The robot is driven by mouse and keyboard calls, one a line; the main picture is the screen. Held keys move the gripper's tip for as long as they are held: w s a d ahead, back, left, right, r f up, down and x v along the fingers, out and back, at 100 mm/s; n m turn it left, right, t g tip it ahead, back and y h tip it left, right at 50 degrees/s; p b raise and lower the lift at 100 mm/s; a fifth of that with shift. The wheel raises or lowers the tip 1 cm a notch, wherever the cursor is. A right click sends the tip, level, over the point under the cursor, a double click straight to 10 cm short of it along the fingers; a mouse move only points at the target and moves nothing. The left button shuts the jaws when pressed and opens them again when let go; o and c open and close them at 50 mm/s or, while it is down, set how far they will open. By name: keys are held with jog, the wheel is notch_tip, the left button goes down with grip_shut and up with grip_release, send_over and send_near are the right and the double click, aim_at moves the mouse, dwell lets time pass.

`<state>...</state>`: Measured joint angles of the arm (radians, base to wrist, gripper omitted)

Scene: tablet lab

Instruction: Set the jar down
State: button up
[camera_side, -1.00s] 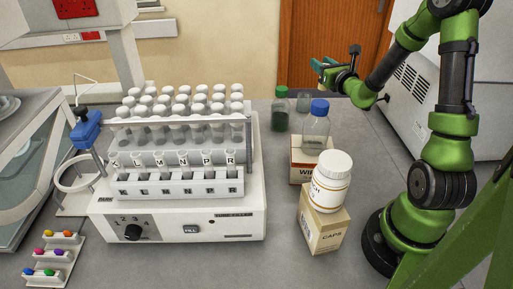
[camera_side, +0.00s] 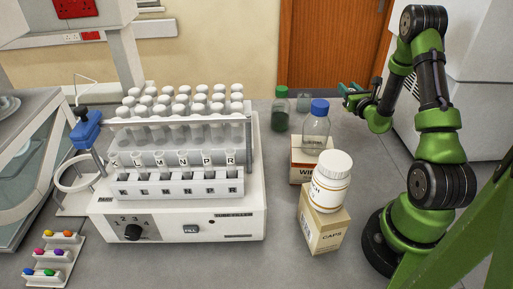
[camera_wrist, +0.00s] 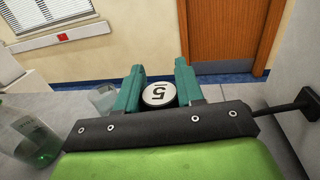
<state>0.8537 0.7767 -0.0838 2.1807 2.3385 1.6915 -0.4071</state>
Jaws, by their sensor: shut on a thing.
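My gripper (camera_wrist: 159,82) is shut on a jar (camera_wrist: 159,95), seen from above in the wrist view as a round white top with a dark rim and the mark "5". The jar sits between the two green fingers. Its body and base are hidden, so I cannot tell whether it touches the bench. In the side view my gripper (camera_side: 347,93) is at the back right of the bench, right of the blue-capped bottle (camera_side: 316,130). The held jar cannot be made out there.
A small clear glass vessel (camera_wrist: 103,97) stands left of my fingers, with a green bottle (camera_wrist: 34,138) nearer. A white tub (camera_side: 330,182) stands on a caps box (camera_side: 322,230). The tube filler (camera_side: 180,222) fills the left.

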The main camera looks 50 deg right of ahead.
jog(key=shift+w+d+f, duration=2.05)
jog(key=shift+d, duration=0.15)
jog(key=shift+f, duration=0.1)
jog(key=o, duration=1.1)
jog(key=shift+c, duration=0.2)
jog(key=shift+s+a, duration=0.1)
jog(key=shift+s, duration=0.05)
jog(key=v, duration=1.1)
jog(key=shift+s+a, duration=0.2)
jog(key=shift+s, duration=0.1)
